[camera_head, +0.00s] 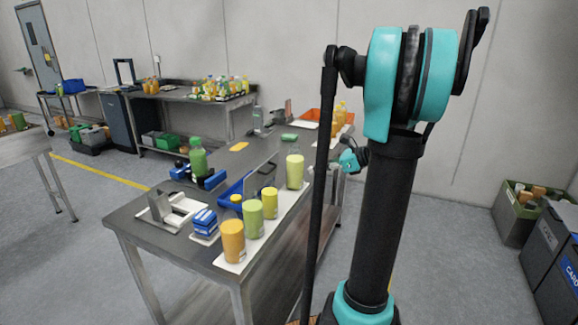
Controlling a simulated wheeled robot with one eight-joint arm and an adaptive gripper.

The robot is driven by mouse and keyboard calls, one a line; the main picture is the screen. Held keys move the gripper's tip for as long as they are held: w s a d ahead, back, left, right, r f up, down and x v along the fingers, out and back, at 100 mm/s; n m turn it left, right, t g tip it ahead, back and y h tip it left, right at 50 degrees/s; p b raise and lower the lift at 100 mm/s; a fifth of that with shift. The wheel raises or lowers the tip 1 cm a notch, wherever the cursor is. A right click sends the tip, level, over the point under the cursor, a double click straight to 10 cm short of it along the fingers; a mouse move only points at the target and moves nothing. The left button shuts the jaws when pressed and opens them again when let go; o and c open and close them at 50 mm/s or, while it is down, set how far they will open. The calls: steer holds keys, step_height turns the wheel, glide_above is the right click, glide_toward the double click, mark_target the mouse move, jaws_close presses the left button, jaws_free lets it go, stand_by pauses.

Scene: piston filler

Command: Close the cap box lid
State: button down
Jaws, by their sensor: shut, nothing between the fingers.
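A blue box (232,190), which looks like the cap box, sits on the steel table behind the yellow and green containers. A small teal and black part of my arm (351,160) shows beyond the table's right edge, to the right of the box. My gripper's fingers cannot be made out in this view; my dark upright arm link covers that area.
Orange, green and yellow containers (232,241) stand on a white strip along the table's near right edge. A blue stack (204,222), a metal stand (160,206) and a green bottle (198,158) are left of the box. Grey bins (552,250) stand on the floor at right.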

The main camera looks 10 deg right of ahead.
steer(key=a+r+x, duration=0.1)
steer(key=r+x, duration=0.1)
steer(key=x, duration=1)
steer(key=shift+w+a+r, duration=0.25)
steer(key=shift+w, duration=0.35)
steer(key=shift+a, duration=0.1)
steer(key=shift+w+a+r+g+h, duration=0.2)
steer(key=shift+r+g+h, duration=0.1)
